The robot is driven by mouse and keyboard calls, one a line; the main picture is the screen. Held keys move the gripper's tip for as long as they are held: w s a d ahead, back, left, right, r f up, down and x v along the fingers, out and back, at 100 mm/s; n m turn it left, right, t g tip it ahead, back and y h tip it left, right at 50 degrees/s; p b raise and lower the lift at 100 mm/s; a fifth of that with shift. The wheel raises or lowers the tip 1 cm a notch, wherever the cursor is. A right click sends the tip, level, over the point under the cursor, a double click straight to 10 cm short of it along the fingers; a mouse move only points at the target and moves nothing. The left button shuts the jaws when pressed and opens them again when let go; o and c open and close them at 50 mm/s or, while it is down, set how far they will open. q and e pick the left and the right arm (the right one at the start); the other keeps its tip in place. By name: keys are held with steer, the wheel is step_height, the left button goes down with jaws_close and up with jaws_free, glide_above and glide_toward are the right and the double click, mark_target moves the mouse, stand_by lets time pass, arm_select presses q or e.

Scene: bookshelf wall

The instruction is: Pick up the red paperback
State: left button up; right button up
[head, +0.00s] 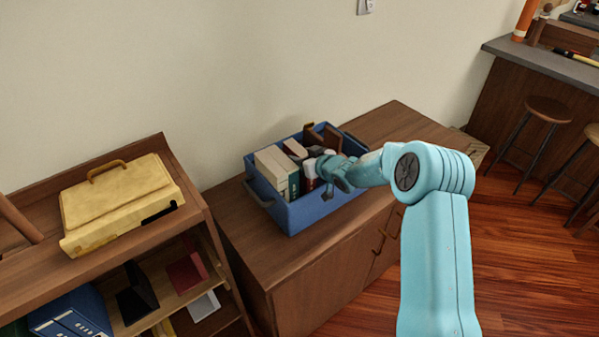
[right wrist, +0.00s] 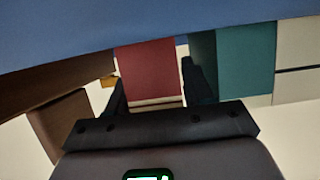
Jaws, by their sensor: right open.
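The red paperback (right wrist: 150,72) stands among other books in the blue crate (head: 325,208). In the right wrist view its red face shows between the two dark fingers of my right gripper (right wrist: 153,88). The fingers are open, one on each side of the book; I cannot tell whether either touches it. In the head view my right gripper (head: 322,170) reaches into the crate from the right and hides much of what is near it. A green-and-white book (head: 290,184) stands just left of it; its teal cover (right wrist: 246,62) is right of the red one in the wrist view. My left gripper is not in view.
The crate stands on a wooden cabinet (head: 238,222) against the wall. More books and brown items fill the crate. A lower shelf at left bears a yellow case (head: 118,200), with a dark red item (head: 187,274) and blue binders (head: 72,315) below. Stools stand far right.

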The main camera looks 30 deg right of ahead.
jaws_close()
steer(key=shift+r, duration=0.1)
steer(key=shift+r, duration=0.1)
